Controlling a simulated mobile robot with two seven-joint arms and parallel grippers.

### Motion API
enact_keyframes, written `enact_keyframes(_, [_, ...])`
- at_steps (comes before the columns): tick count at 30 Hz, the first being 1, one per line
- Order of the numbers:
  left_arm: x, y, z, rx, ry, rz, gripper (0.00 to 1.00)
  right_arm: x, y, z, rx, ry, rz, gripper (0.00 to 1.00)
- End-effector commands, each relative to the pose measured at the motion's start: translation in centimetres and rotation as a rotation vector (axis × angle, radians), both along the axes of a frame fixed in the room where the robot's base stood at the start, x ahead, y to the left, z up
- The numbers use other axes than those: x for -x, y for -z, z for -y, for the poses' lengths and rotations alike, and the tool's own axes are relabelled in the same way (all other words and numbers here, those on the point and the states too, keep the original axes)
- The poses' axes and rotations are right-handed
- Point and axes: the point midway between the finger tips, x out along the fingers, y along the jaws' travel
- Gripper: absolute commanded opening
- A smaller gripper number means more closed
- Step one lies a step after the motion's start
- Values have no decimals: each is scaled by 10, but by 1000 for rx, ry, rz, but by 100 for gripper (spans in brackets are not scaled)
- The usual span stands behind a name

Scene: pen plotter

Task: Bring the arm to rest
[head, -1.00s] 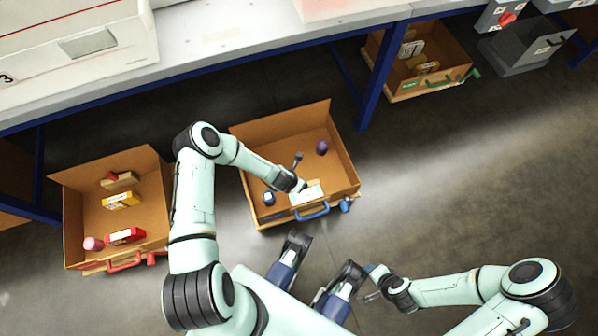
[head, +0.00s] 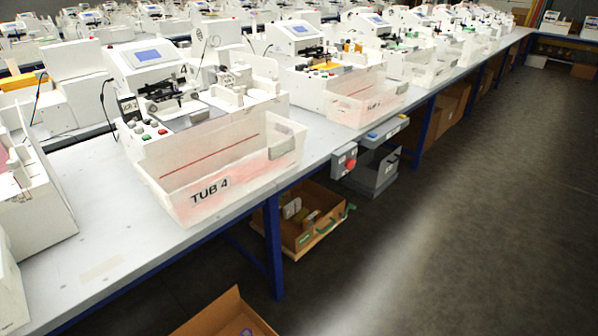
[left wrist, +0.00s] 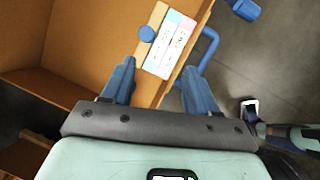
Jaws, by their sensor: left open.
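My left gripper (left wrist: 158,80) shows in the left wrist view, its two blue fingers spread wide with nothing between them held. It is over the front edge of an open brown case (left wrist: 85,45). A white card with pink and blue patches (left wrist: 170,45) and a blue round piece (left wrist: 146,34) lie in the case just beyond the fingers. A blue handle (left wrist: 207,50) is on its front. A dark, pale-tipped part of what looks like my right arm (left wrist: 252,112) shows at the right; its jaws are unclear. Neither arm shows in the head view.
In the head view a long bench carries plotters and a clear tub marked TUB 4 (head: 225,165). A brown case with a green handle (head: 312,222) sits beneath, by a blue leg (head: 273,245). Another case's corner (head: 225,315) shows at the bottom. The right-hand floor is clear.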

Motion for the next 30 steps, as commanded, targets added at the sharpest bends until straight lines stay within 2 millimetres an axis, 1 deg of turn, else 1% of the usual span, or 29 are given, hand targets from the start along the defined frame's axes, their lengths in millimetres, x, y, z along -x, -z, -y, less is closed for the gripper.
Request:
enact_keyframes(1, [11, -5, 11, -47, 172, 4, 59, 0, 0, 0, 0, 0, 0, 43])
enact_keyframes(2, [18, -7, 17, -82, 293, 9, 59, 0, 0, 0, 0, 0, 0, 43])
enact_keyframes(3, [30, -11, 25, -130, 468, 17, 59, 0, 0, 0, 0, 0, 0, 43])
enact_keyframes(5, [48, -18, 35, -203, 741, 32, 59, 0, 0, 0, 0, 0, 0, 43])
enact_keyframes(6, [61, -22, 41, -248, 918, 44, 59, 0, 0, 0, 0, 0, 1, 43])
enact_keyframes(8, [80, -30, 47, -309, 1171, 67, 59, 0, 0, 0, 0, 0, 1, 43])
enact_keyframes(9, [92, -35, 50, -345, 1328, 83, 59, 0, 0, 0, 0, 0, 1, 43])
enact_keyframes(11, [109, -42, 55, -392, 1553, 111, 59, 0, 0, 0, 0, 0, 0, 43])
enact_keyframes(12, [120, -47, 57, -419, 1693, 132, 59, 0, 0, 0, 0, 0, 0, 43])
enact_keyframes(14, [137, -55, 59, -455, 1892, 165, 59, 0, 0, 0, 0, 0, 0, 43])
enact_keyframes(15, [147, -60, 60, -477, 2019, 190, 59, 0, 0, 0, 0, 0, 0, 43])
enact_keyframes(17, [164, -69, 62, -504, 2207, 233, 59, 0, 0, 0, 0, 0, 0, 43])
enact_keyframes(18, [168, -86, 63, -495, 2225, 240, 59, 3, -18, -1, -4, -3, -4, 43])
enact_keyframes(21, [179, -119, 68, -450, 2228, 239, 59, 16, -52, -7, -20, -17, -41, 43])
enact_keyframes(23, [186, -136, 71, -419, 2237, 240, 59, 23, -69, -10, -29, -26, -63, 43])
enact_keyframes(27, [201, -177, 78, -343, 2259, 237, 59, 39, -110, -16, -50, -46, -120, 43])
enact_keyframes(30, [208, -204, 82, -292, 2273, 239, 59, 46, -138, -21, -64, -61, -158, 43])
